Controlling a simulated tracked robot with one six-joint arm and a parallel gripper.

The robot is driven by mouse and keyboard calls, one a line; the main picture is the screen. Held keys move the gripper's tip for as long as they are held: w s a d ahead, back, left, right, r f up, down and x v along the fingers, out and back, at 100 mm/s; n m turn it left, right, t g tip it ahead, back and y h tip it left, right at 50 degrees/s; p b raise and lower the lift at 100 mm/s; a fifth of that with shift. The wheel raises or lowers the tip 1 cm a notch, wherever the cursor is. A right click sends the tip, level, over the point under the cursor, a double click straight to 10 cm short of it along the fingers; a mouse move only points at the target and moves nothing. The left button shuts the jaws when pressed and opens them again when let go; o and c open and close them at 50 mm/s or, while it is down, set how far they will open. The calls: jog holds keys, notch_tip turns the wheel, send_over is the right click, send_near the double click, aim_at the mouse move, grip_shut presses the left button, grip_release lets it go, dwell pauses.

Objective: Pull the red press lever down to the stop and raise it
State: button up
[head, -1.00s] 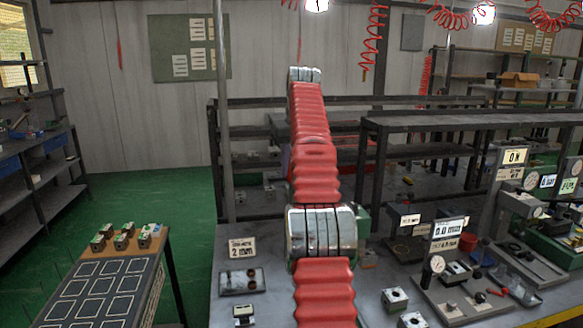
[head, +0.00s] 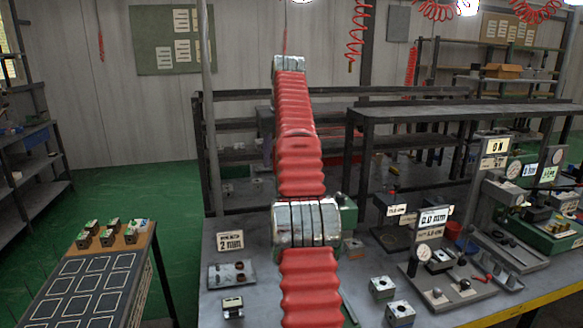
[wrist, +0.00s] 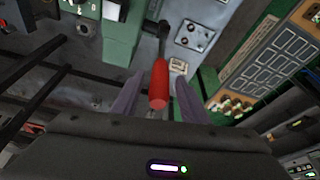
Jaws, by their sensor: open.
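The red press lever grip (wrist: 159,85) shows in the wrist view at the end of a dark rod, between the fingers of my gripper (wrist: 158,88). The fingers are open, one on each side of the grip, with visible space beside it. I cannot tell how deep the grip sits between them. The green press body (wrist: 121,42) is just left of the rod. In the head view, part of a green machine (head: 347,212) shows right behind my arm. My arm hides the lever and my gripper there.
A bench (head: 262,300) carries a "2 mm" sign (head: 230,242), small metal blocks (head: 382,287) and a gauge fixture (head: 424,250). A dark table (head: 90,285) with white outlined squares and several green-topped blocks stands at left. Green floor lies open between table and shelves.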

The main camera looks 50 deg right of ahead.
jog(key=shift+r, duration=0.3)
jog(key=shift+s+a, duration=0.15)
jog(key=shift+s, duration=0.25)
jog(key=s+a, duration=0.4)
jog(key=s, duration=0.6)
jog(key=shift+s+a, duration=0.15)
jog(key=shift+a, duration=0.15)
dwell(0.3)
dwell(0.6)
